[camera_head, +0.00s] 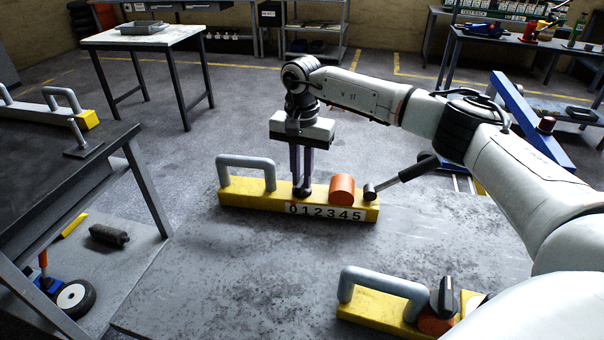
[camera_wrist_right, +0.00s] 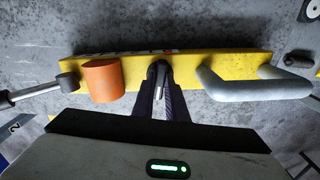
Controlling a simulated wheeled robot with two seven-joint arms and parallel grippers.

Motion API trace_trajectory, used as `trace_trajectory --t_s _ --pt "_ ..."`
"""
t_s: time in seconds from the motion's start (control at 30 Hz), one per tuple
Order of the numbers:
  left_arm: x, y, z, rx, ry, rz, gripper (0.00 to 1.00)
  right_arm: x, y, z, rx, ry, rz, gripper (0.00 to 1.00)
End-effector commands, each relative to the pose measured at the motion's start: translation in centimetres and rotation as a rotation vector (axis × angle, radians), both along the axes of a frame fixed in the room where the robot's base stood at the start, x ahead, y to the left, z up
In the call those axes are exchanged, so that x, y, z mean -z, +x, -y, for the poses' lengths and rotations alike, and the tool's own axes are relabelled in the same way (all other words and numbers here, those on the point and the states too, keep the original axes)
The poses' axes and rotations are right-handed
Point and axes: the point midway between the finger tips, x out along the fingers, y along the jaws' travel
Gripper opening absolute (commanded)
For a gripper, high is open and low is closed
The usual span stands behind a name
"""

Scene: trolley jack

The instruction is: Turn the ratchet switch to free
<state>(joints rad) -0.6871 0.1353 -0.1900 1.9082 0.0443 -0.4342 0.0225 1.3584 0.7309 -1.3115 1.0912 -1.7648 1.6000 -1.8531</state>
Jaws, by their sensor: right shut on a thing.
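A yellow bar (camera_head: 235,193) with the digits 0 to 5 on its front lies on the grey table. It carries a grey loop handle (camera_head: 246,162), an orange cylinder (camera_head: 342,189) and a lever with a black grip (camera_head: 412,172). My right gripper (camera_head: 302,190) points down onto the bar between the loop handle and the orange cylinder. In the wrist view its fingers (camera_wrist_right: 161,88) are closed on a small dark upright piece (camera_wrist_right: 159,70), seemingly the ratchet switch. The fingers hide much of it, so its setting cannot be read. My left gripper is not in view.
A second yellow bar (camera_head: 372,311) with a grey loop handle lies at the table's front edge, partly hidden by my right arm. A dark table (camera_head: 60,160) stands at the left.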

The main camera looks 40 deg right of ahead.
Motion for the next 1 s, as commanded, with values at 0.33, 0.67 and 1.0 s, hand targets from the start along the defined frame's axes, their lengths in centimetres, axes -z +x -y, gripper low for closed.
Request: trace_trajectory --t_s 0.33,0.67,1.0 --pt "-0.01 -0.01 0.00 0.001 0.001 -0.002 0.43 -0.12 0.05 -0.08 -0.166 0.003 0.002 0.00" --pt "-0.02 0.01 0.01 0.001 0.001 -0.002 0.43 -0.12 0.05 -0.08 -0.206 0.003 0.002 0.00" --pt "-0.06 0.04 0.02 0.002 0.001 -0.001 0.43 -0.13 0.06 -0.08 -0.206 0.002 0.002 0.21"
